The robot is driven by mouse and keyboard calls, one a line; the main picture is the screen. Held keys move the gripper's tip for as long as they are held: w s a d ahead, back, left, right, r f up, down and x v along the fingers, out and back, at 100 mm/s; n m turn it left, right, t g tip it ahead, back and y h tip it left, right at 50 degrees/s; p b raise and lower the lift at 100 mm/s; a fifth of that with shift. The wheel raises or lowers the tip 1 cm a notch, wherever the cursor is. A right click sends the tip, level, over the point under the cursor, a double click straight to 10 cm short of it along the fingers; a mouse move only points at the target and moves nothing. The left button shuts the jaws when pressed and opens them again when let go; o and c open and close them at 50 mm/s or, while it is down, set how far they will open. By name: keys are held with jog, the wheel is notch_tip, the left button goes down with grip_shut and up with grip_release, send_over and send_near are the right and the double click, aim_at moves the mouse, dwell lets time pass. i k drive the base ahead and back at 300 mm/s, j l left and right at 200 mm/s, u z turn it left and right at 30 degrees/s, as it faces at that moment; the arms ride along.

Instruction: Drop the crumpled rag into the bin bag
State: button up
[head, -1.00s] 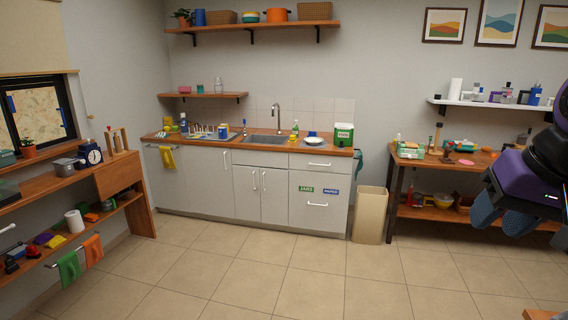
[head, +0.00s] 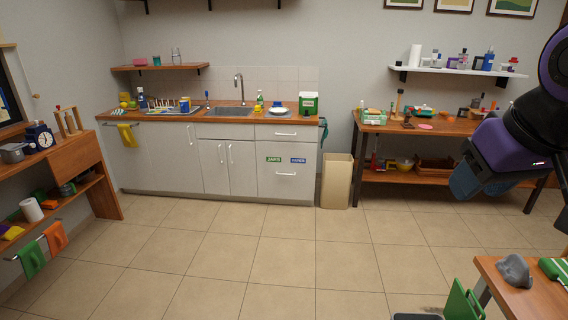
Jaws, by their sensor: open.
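A crumpled grey lump (head: 515,272), which looks like the rag, lies on the wooden table (head: 541,302) at the lower right. A tall beige bin (head: 336,181) stands on the floor at the right end of the sink counter. I cannot tell whether a bag lines it, and its inside is hidden. My gripper (head: 480,187), with blue fingers below a purple wrist, is at the right, in the air. It is open, with nothing seen in it, and apart from both the lump and the bin.
A green object (head: 463,301) stands low beside the near table. A green item (head: 554,268) lies right of the lump. The cluttered workbench (head: 440,127) stands along the back right. The sink counter (head: 180,116) is along the back wall. The tiled floor (head: 270,245) between is clear.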

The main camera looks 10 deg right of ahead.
aim_at(514, 269)
jog(key=k+j, duration=0.7)
jog(key=k+z, duration=0.1)
jog(key=z, duration=1.25)
jog(key=i+j+z, duration=0.1)
jog(key=i+j, duration=0.25)
jog(key=i+j+z, duration=0.15)
jog(key=i+j, duration=0.2)
jog(key=i+j+z, duration=0.1)
jog(key=i+j, duration=0.2)
jog(key=j, duration=0.15)
jog(key=i+j+z, duration=0.1)
jog(key=i+j, duration=0.2)
jog(key=j, duration=0.15)
jog(key=i+j+z, duration=0.15)
jog(key=i+j, duration=0.15)
jog(key=j, duration=0.15)
